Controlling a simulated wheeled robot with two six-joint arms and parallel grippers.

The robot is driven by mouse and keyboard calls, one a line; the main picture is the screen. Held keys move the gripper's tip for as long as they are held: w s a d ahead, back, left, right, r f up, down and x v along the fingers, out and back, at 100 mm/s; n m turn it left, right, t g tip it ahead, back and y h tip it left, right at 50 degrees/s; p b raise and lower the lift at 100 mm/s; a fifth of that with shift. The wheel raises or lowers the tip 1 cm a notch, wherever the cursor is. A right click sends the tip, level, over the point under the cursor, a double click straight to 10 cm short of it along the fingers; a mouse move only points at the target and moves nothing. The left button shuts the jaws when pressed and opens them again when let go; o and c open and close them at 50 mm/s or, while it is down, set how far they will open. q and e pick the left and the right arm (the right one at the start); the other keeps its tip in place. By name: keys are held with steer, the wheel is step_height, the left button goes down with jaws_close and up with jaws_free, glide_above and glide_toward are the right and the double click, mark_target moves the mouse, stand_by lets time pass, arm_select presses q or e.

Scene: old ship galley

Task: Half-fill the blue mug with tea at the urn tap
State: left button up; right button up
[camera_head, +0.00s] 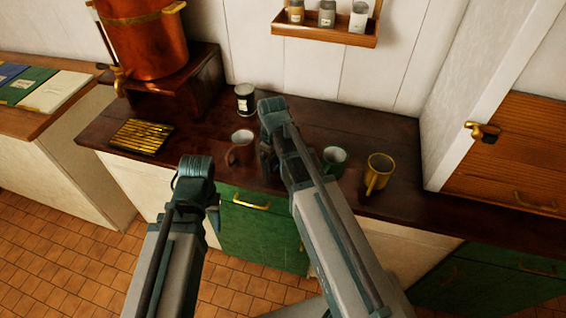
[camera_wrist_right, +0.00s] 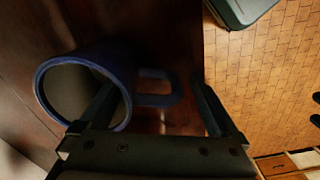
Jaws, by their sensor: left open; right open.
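The blue mug (camera_wrist_right: 42,88) shows in the right wrist view, with its open mouth towards the camera and its handle (camera_wrist_right: 160,100) pointing right. My right gripper (camera_wrist_right: 155,100) is open, with one finger over the mug's near rim and the other beyond the handle, so the handle lies between them. In the head view my right gripper (camera_head: 268,152) is low over the counter and the blue mug is hidden behind it. My left gripper (camera_head: 212,212) is open and empty in front of the counter. The copper urn (camera_head: 150,45) with its brass tap (camera_head: 119,82) stands at the back left.
A brass slatted tray (camera_head: 140,136) lies below the tap. A reddish-brown mug (camera_head: 241,148), a green mug (camera_head: 334,160) and a yellow mug (camera_head: 379,173) stand on the dark counter (camera_head: 410,208). A labelled tin (camera_head: 245,98) stands behind. A jar shelf (camera_head: 322,33) hangs above.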

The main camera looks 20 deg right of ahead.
steer(key=shift+f, duration=0.5)
steer(key=shift+r, duration=0.15)
steer(key=shift+c, duration=0.4)
jaws_close()
